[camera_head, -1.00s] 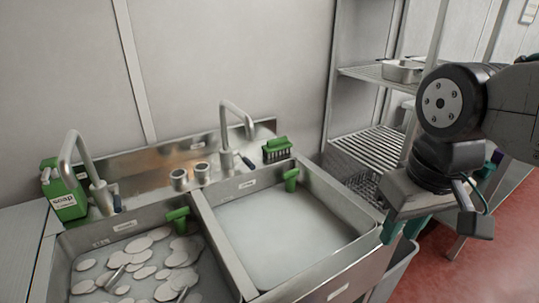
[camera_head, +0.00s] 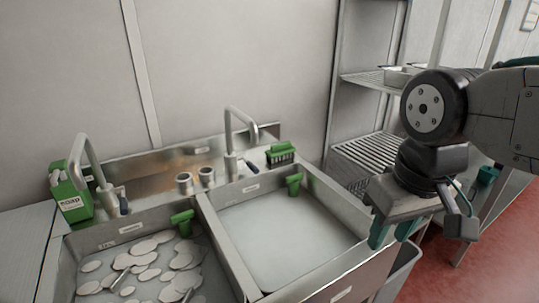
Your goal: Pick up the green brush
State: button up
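The green brush (camera_head: 281,153) has a green top and dark bristles. It sits bristles down on the back ledge of the double sink, right of the right-hand faucet. My gripper (camera_head: 393,234) hangs at the right of the view, beyond the right front of the sink, pointing down. Its two teal fingers show a gap between them, with nothing seen in it. It is well apart from the brush, to its right and nearer the camera.
The right basin (camera_head: 285,240) holds cloudy water, and the left basin holds several pale discs. Green handles (camera_head: 294,185) stand at the basin walls. Two faucets (camera_head: 229,140) rise from the ledge; one is close left of the brush. A soap box (camera_head: 72,200) stands left. A wire shelf (camera_head: 372,150) stands behind my arm.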

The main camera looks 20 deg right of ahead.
aim_at(277, 153)
jog(key=u, duration=1.7)
jog(key=k, duration=1.8)
jog(key=z, duration=1.2)
jog(key=i, duration=1.7)
